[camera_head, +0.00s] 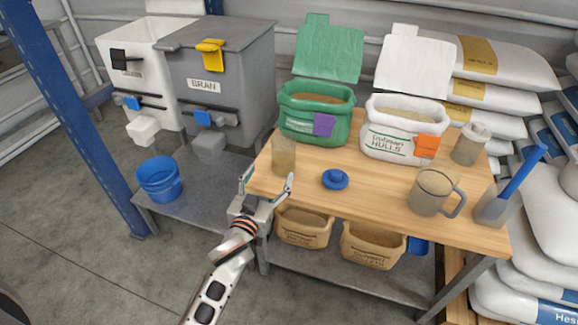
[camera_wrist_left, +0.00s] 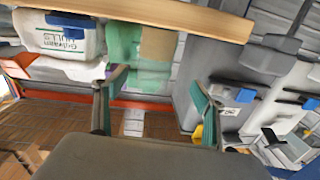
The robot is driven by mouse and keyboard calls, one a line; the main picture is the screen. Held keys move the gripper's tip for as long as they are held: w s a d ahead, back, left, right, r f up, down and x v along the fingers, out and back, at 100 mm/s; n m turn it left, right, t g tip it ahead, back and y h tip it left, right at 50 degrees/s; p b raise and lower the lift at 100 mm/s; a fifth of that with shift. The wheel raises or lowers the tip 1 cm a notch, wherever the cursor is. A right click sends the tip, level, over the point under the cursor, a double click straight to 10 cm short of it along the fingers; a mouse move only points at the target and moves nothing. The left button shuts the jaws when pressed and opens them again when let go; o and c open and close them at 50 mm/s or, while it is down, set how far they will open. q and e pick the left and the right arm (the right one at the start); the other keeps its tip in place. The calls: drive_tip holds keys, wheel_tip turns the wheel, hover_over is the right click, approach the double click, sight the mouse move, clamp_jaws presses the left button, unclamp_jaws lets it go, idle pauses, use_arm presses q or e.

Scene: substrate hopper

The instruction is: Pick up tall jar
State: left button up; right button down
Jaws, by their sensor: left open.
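The tall jar (camera_head: 283,157) is a clear, slim vessel with tan contents, standing upright at the left end of the wooden table (camera_head: 385,205). A blue knobbed lid (camera_head: 335,179) lies on the table to its right. My left gripper (camera_head: 268,181) is open at the table's left front edge, just in front of the jar, with its fingers spread and nothing held. In the left wrist view the open fingers (camera_wrist_left: 158,92) frame a pale, see-through shape in front of the green bag (camera_wrist_left: 126,42); I cannot tell the jar's outline clearly there. My right gripper is not in view.
A green bag (camera_head: 315,125) and a white hulls bag (camera_head: 402,140) stand behind. A mug (camera_head: 430,192), a lidded jar (camera_head: 470,144) and a scoop (camera_head: 497,205) are at the right. Tan bins (camera_head: 303,232) sit below; a grey bran hopper (camera_head: 222,75) is at left.

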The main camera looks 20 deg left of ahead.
sight(279, 167)
use_arm(q)
drive_tip(key=shift+n, duration=0.3)
drive_tip(key=f, duration=0.1)
drive_tip(key=w+f+b, duration=0.1)
drive_tip(key=w+f, duration=0.1)
drive_tip(key=shift+d+f+b, duration=0.25)
drive_tip(key=shift+b, duration=0.1)
drive_tip(key=shift+w+r, duration=0.1)
drive_tip(key=shift+w, duration=0.3)
drive_tip(key=shift+w+r+b, duration=0.15)
drive_tip(key=shift+w+r, duration=0.05)
drive_tip(key=shift+w, duration=0.4)
drive_tip(key=shift+w+r+b, duration=0.15)
drive_tip(key=shift+w, duration=0.4)
drive_tip(key=w, duration=0.1)
drive_tip(key=w+b, duration=0.1)
drive_tip(key=w, duration=0.3)
drive_tip(key=shift+w+d+f, duration=0.1)
drive_tip(key=shift+w+f, duration=0.05)
drive_tip(key=shift+f, duration=0.15)
drive_tip(key=shift+w+r, duration=0.1)
drive_tip(key=shift+w, duration=0.1)
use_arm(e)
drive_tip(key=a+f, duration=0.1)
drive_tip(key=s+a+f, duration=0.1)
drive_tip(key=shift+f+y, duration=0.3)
use_arm(q)
drive_tip(key=shift+r, duration=0.1)
drive_tip(key=c, duration=1.4)
